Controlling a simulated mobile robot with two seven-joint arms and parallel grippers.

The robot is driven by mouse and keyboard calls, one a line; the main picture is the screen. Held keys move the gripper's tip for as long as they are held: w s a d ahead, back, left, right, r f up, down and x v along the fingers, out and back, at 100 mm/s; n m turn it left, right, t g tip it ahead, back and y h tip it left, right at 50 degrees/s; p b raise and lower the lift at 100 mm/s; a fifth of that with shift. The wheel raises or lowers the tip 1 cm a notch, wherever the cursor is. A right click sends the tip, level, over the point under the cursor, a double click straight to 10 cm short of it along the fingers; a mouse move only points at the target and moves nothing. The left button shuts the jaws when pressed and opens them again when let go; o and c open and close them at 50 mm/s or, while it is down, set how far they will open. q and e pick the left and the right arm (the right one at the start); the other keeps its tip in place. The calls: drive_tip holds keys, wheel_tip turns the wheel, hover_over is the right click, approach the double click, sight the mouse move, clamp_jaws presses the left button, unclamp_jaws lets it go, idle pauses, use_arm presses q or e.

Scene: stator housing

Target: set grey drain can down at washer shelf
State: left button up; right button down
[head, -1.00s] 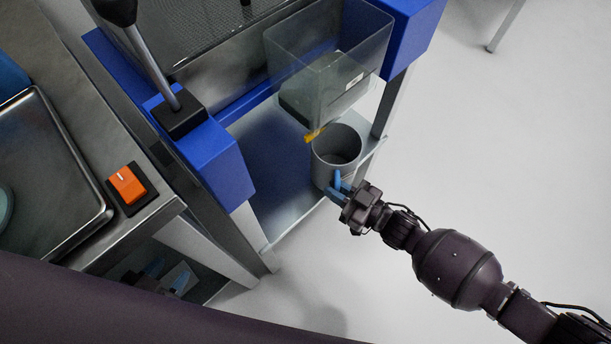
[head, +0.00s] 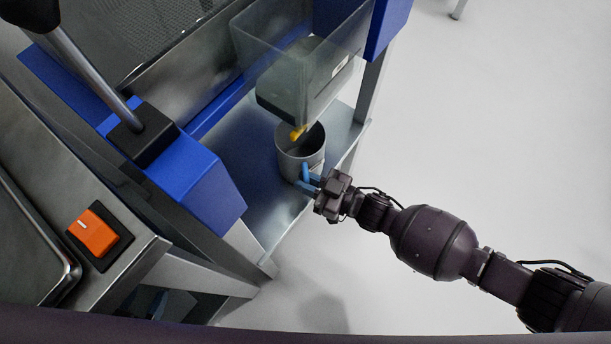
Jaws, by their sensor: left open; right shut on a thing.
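The grey drain can (head: 288,163) is an open-topped cylinder, upright. It is over the metal washer shelf (head: 258,207), beneath a clear tank with a yellow tap (head: 297,133). The tap overlaps the can's mouth in the picture. I cannot tell whether the can's base touches the shelf. My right gripper (head: 308,180) has its blue fingers shut on the can's near right side.
A dark box (head: 300,78) shows through the clear tank above the can. A blue frame post (head: 195,180) stands left of the shelf, and a metal leg (head: 368,90) right of it. An orange switch (head: 93,234) is on the bench. The floor at right is clear.

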drive_tip(key=shift+w+r, duration=0.1)
drive_tip(key=shift+r, duration=0.05)
drive_tip(key=shift+a, duration=0.1)
drive_tip(key=c, duration=1.1)
unclamp_jaws()
drive_tip(key=shift+f, duration=0.2)
drive_tip(key=shift+c, duration=0.2)
drive_tip(key=shift+r, duration=0.3)
drive_tip(key=p+v, duration=0.2)
drive_tip(key=v, duration=1)
